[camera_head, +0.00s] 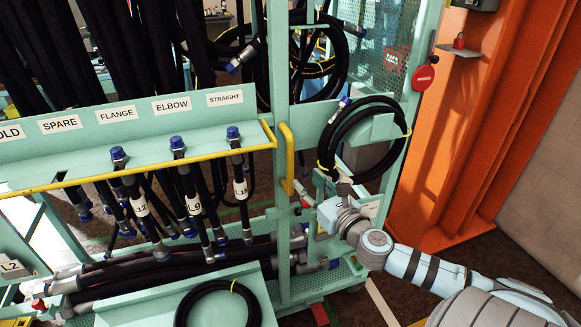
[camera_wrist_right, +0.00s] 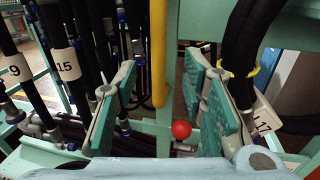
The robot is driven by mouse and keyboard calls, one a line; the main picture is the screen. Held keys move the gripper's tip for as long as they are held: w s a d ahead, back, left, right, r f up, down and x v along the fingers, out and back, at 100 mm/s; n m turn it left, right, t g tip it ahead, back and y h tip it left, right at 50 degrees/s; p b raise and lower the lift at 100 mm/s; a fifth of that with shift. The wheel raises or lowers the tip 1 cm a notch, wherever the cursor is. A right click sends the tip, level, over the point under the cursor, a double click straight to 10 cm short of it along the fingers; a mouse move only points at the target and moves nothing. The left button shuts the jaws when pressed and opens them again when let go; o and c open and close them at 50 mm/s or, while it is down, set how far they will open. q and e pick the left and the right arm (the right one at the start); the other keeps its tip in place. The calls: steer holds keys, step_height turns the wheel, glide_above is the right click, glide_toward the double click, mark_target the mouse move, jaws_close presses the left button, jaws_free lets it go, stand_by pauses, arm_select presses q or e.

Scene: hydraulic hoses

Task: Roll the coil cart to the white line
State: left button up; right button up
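The coil cart is a mint-green frame (camera_head: 283,85) carrying black hoses, with an upright yellow handle (camera_head: 287,160) on its post. My right gripper (camera_head: 309,192) is beside this post, just below and right of the handle. In the right wrist view, my right gripper (camera_wrist_right: 160,68) has its two green-padded fingers spread apart. The yellow handle (camera_wrist_right: 158,50) appears between them; I cannot tell whether it lies within their reach, and neither finger visibly touches it. A white line (camera_head: 380,303) shows on the dark floor, partly hidden by my right arm. My left gripper is out of view.
A coiled black hose (camera_head: 362,138) hangs right of the post. A red ball knob (camera_wrist_right: 181,130) shows low between my fingers. An orange column (camera_head: 470,130) stands at right. A yellow-edged labelled shelf (camera_head: 150,160) with hanging hoses is at left. Dark floor lies below right.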

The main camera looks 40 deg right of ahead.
mark_target(292, 165)
steer(key=w+p, duration=0.1)
steer(key=w, duration=0.2)
steer(key=w+p, duration=0.1)
steer(key=w, duration=0.1)
steer(key=w+d+p, duration=0.1)
steer(key=w, duration=0.2)
steer(key=shift+w+r+p, duration=0.25)
steer(key=shift+w+p, duration=0.05)
steer(key=shift+w, duration=0.05)
steer(key=shift+w+f, duration=0.15)
steer(key=shift+w, duration=0.3)
steer(key=shift+d+f, duration=0.1)
steer(key=shift+d, duration=0.05)
steer(key=shift+c, duration=0.6)
jaws_close()
